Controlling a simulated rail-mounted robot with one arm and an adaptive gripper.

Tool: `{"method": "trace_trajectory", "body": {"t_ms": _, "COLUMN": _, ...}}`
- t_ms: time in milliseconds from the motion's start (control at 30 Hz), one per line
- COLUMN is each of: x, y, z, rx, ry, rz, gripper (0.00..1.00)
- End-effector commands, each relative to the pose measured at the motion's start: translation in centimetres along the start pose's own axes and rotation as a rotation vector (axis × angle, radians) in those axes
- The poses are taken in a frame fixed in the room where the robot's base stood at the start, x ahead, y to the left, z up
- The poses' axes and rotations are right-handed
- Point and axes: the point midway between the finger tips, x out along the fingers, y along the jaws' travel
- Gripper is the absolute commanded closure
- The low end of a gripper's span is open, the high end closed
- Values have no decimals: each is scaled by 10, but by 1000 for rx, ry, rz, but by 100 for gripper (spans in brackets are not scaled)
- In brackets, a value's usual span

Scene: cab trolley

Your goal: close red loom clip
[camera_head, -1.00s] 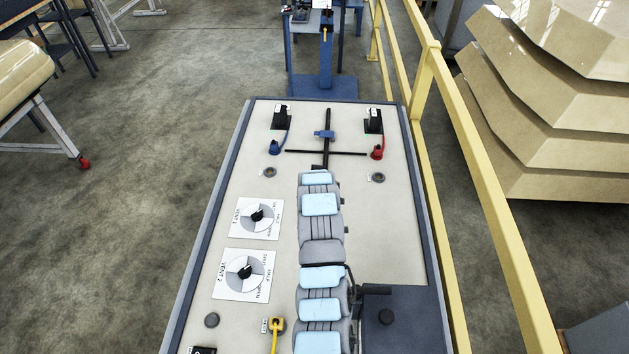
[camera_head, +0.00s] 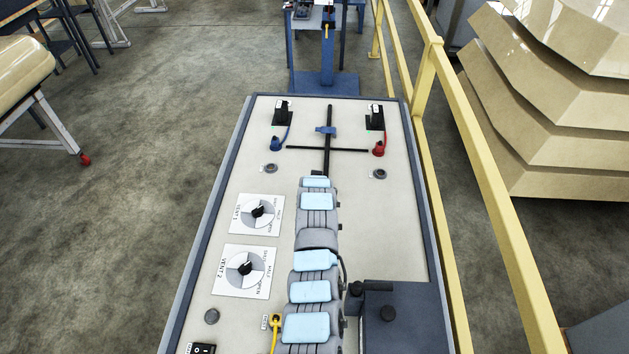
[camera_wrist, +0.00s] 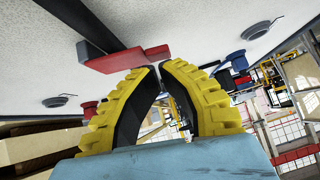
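In the wrist view, the red loom clip (camera_wrist: 125,59) is a flat red block at the end of a black bar, with a raised part on its right. My gripper (camera_wrist: 159,66) has yellow fingers with black inner pads. Its fingertips meet, or almost meet, just beside the clip's right end. Nothing shows held between them, and I cannot tell whether they touch the clip. In the head view, my arm hides the red clip and the fingertips. A blue clip (camera_head: 325,130) sits on the black cross-shaped loom (camera_head: 328,150) beyond my arm.
On the panel (camera_head: 400,225), a blue connector (camera_head: 276,144) and a red connector (camera_head: 379,148) stand either side of the loom. Two vent dials (camera_head: 258,212) lie to the left. A yellow railing (camera_head: 480,180) runs along the right.

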Motion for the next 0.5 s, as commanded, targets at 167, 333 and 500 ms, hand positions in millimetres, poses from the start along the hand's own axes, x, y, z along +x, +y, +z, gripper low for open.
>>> {"method": "trace_trajectory", "body": {"t_ms": 167, "x": 0, "y": 0, "z": 0, "rx": 0, "ry": 1, "rz": 0, "gripper": 100}}
{"method": "trace_trajectory", "body": {"t_ms": 333, "x": 1, "y": 0, "z": 1, "rx": 1, "ry": 0, "rz": 0, "gripper": 100}}
{"method": "trace_trajectory", "body": {"t_ms": 500, "x": 10, "y": -1, "z": 9, "rx": 2, "ry": -1, "rz": 0, "gripper": 100}}
